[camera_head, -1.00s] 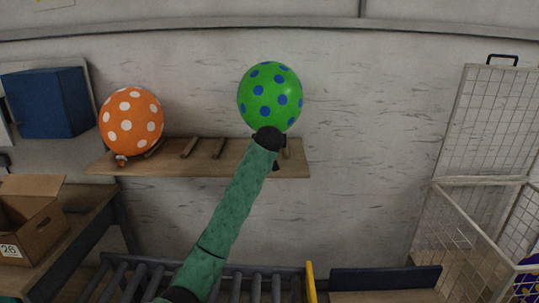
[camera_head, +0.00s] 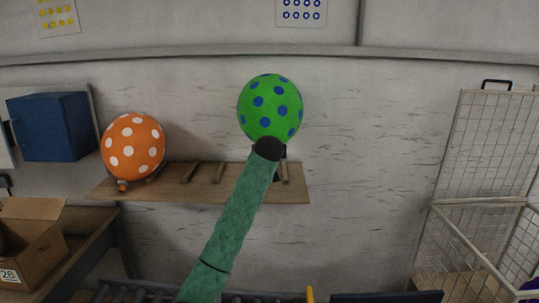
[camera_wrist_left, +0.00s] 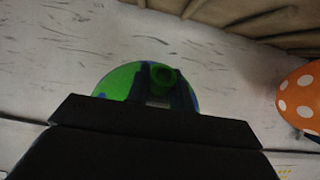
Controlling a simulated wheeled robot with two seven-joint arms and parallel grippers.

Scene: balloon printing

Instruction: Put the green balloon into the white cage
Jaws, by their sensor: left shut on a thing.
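The green balloon (camera_head: 270,104) with blue dots is upright above the right part of the wooden shelf (camera_head: 240,190) in the head view. My left gripper (camera_head: 282,152) is just under it, mostly hidden behind my dark wrist. In the left wrist view my left gripper (camera_wrist_left: 160,88) is shut on the balloon's green knot (camera_wrist_left: 164,76). The green balloon (camera_wrist_left: 118,82) shows behind the fingers. The white cage (camera_head: 480,202) of wire mesh stands at the right, its tall panel raised at the back, well apart from the balloon. My right gripper is not in view.
An orange balloon (camera_head: 133,144) with white dots rests at the shelf's left end and shows in the left wrist view (camera_wrist_left: 300,96). A blue box (camera_head: 50,127) and a cardboard box (camera_head: 30,238) are at the left. The space between shelf and cage is clear.

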